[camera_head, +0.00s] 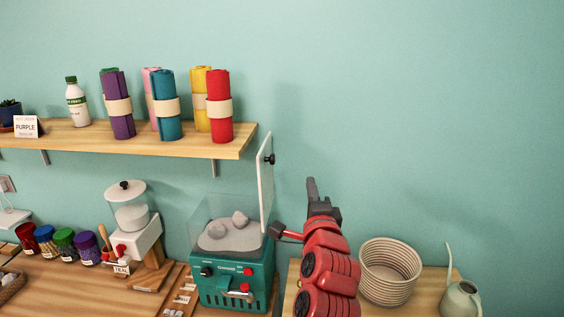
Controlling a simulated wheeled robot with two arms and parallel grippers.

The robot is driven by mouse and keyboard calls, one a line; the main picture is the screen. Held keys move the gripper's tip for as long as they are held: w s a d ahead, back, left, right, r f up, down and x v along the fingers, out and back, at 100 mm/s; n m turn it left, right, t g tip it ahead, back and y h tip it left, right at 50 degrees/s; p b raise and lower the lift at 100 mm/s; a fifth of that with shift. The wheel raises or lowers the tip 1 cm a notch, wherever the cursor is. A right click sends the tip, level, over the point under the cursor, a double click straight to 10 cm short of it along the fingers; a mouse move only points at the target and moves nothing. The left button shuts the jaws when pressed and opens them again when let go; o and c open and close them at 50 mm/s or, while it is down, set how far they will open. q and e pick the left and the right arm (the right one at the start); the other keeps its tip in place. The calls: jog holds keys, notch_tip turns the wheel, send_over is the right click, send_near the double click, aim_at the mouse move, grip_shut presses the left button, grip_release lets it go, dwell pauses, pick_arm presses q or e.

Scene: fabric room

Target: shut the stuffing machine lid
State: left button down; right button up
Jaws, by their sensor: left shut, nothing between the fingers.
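The stuffing machine (236,284) is a teal box with a clear bin holding white stuffing and grey lumps. It stands on the wooden counter at lower centre. Its lid (265,190) is open, standing upright along the right side of the bin, with a black knob (270,159) on its right face. My left gripper (311,184) is shut and empty, pointing up. In the picture it is to the right of the lid, apart from it. My red left arm hides part of the counter. My right gripper is not in view.
A shelf (180,143) with several fabric rolls hangs above left. A white dispenser (135,225) and several coloured jars (64,241) stand left of the machine. A woven basket (389,271) and a watering can (460,298) are right of my arm. The upper right wall is bare.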

pick_arm(q)
jog(key=w+a+r+g+y+p, duration=0.1)
jog(key=w+a+p, duration=0.6)
jog(key=w, duration=0.1)
jog(key=shift+w+a+n, duration=0.15)
jog(key=shift+w+n, duration=0.2)
jog(key=shift+n, duration=0.05)
dwell(0.3)
